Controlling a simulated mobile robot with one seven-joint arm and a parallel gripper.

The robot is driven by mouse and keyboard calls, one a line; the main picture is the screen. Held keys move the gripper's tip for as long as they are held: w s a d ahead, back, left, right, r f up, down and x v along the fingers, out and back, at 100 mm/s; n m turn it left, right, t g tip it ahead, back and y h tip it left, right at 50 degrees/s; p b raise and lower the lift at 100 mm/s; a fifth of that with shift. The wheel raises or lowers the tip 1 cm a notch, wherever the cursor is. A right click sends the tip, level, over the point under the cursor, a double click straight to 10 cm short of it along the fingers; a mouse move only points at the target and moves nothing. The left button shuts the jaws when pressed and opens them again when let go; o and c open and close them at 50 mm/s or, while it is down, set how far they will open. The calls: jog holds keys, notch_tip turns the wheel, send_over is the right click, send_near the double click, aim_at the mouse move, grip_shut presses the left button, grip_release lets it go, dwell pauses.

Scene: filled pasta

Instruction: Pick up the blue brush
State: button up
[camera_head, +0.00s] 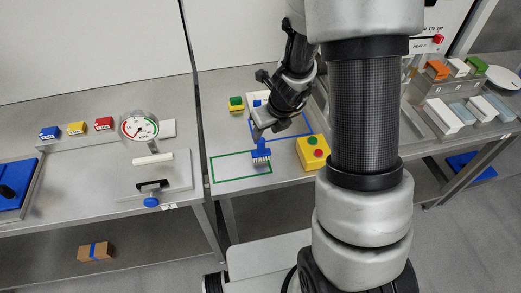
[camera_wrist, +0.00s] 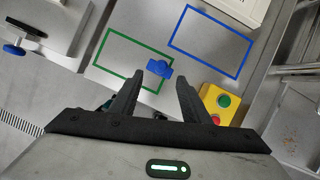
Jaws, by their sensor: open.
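The blue brush (camera_head: 261,152) stands upright on its pale bristles at the right end of the green outlined rectangle (camera_head: 213,169) on the metal table. In the wrist view, the blue brush (camera_wrist: 159,68) shows from above, just ahead of the fingertips and nearer the left finger. It overlaps the right side of the green outline (camera_wrist: 96,48). My gripper (camera_wrist: 164,80) is open, with nothing between its two dark fingers. In the head view, my gripper is just above the brush, and the fingertips are hard to make out there.
A yellow box (camera_head: 312,152) with red and green buttons stands right of the brush. A blue outline (camera_wrist: 238,67) lies behind it. Green-yellow and blue-white blocks stand at the back. The left table holds a gauge (camera_head: 139,126) and coloured blocks. The green rectangle's left part is clear.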

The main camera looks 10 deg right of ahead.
aim_at(261, 144)
jog(key=b+x, duration=0.2)
jog(key=x, duration=0.4)
jog(key=b+x, duration=0.2)
jog(key=x, duration=0.3)
jog(key=shift+s+d+b, duration=0.1)
jog(key=shift+b, duration=0.3)
grip_shut()
